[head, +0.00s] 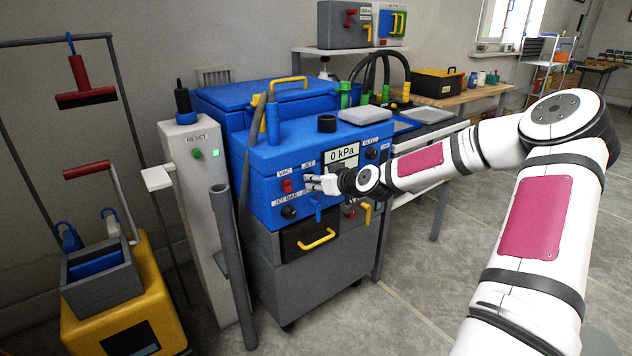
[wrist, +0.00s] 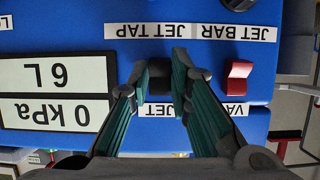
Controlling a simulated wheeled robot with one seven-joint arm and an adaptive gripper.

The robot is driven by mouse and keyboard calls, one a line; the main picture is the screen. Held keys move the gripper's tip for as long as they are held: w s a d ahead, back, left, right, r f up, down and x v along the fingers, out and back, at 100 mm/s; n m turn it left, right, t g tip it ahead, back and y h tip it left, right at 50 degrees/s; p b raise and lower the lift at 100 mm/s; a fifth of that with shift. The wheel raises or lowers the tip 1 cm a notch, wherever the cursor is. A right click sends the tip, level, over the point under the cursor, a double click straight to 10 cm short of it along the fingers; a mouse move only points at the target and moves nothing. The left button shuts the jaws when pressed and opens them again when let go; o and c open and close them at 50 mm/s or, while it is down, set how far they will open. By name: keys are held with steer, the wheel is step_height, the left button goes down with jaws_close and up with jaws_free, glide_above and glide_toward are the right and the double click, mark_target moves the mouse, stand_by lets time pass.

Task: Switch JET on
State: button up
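The blue machine (head: 262,155) carries a front panel with labelled controls. My gripper (head: 313,183) is at this panel, by the JET label. In the wrist view, which shows the panel upside down, my gripper (wrist: 160,75) has its two fingers parted. A dark block (wrist: 160,84) lies between the fingertips, in line with the JET label (wrist: 158,110); I cannot tell its switch position or whether the fingers touch it. The red VAC switch (wrist: 238,78) is just beside the fingers, and it also shows in the head view (head: 287,186). The head view hides the JET control behind my gripper.
The display (wrist: 55,90) reads 0 kPa and 6 L. A black JET BAR knob (head: 289,212) and a blue tap (head: 318,212) are below the gripper. A grey post with a green RESET button (head: 197,153) and a yellow cart (head: 125,300) stand to the left.

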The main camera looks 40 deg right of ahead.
jaws_close()
steer(key=f+t+b, duration=0.1)
steer(key=b, duration=0.2)
steer(key=shift+f+t, duration=0.1)
steer(key=shift+t, duration=0.2)
steer(key=t+b, duration=0.1)
steer(key=b, duration=0.1)
steer(key=shift+f+t+b, duration=0.25)
steer(key=shift+t+b, duration=0.75)
steer(key=shift+b, duration=0.4)
steer(key=shift+r, duration=0.1)
steer(key=o, duration=0.8)
jaws_free()
steer(key=shift+c, duration=0.2)
